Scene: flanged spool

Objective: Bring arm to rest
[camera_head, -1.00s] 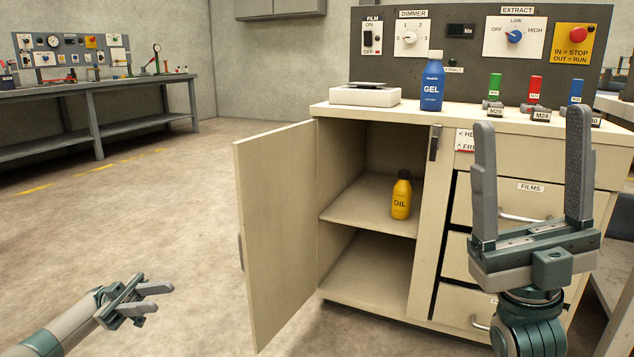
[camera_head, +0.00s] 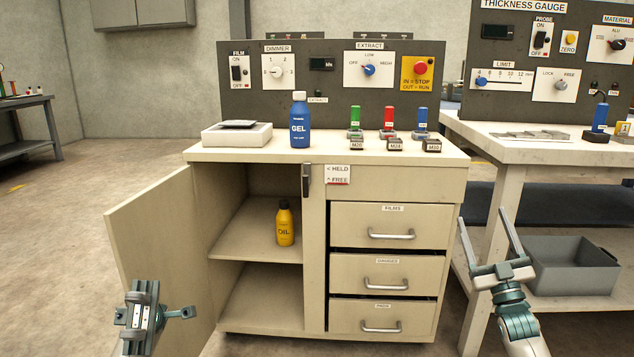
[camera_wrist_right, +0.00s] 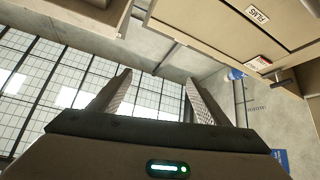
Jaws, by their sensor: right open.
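My right gripper (camera_head: 482,216) is open and empty. My left gripper (camera_head: 150,305) is low at the left, in front of the open cabinet door (camera_head: 150,235). It is seen nearly edge-on, so its finger gap cannot be made out. No object shows in it.
The cabinet (camera_head: 315,300) holds a yellow oil bottle (camera_head: 285,225) on its shelf. A blue gel bottle (camera_head: 300,125) and several small coloured blocks stand on top. A grey bin (camera_head: 570,268) sits under the right bench (camera_head: 540,147). Open floor lies at the left.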

